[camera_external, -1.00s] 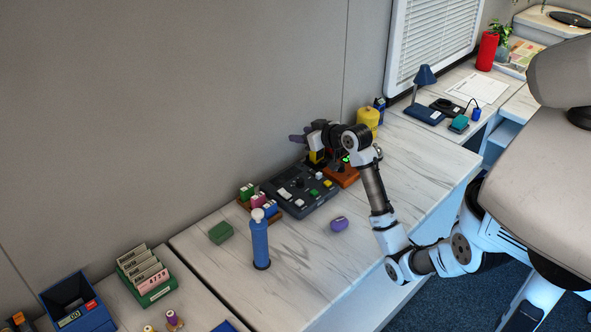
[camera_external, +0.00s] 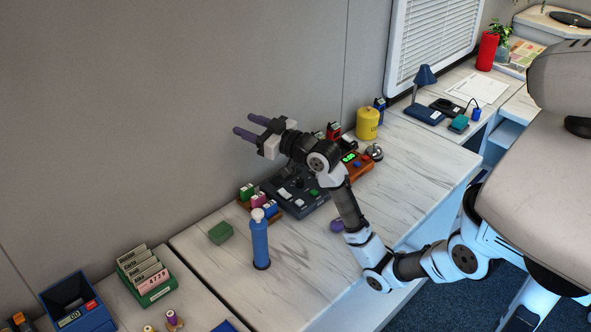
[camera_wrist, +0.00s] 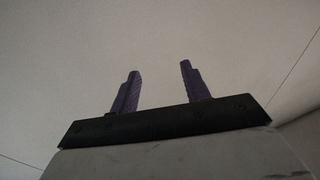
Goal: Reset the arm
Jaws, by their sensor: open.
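My gripper (camera_external: 253,126) is raised above the back of the desk, near the wall, with its two purple fingers pointing left. The fingers are apart and nothing is between them. In the wrist view my gripper (camera_wrist: 157,85) shows both fingers spread against the plain wall (camera_wrist: 60,60). My arm reaches in from the right over the desk (camera_external: 300,285) and partly covers a dark control panel (camera_external: 312,208) and a purple object (camera_external: 336,226).
A blue bottle (camera_external: 260,242) stands upright left of my arm. A green block (camera_external: 220,233) and a small rack with coloured pieces (camera_external: 244,205) are nearby. An orange device (camera_external: 357,166), a silver bell (camera_external: 374,153) and a yellow canister (camera_external: 367,124) stand behind. The front right desk is clear.

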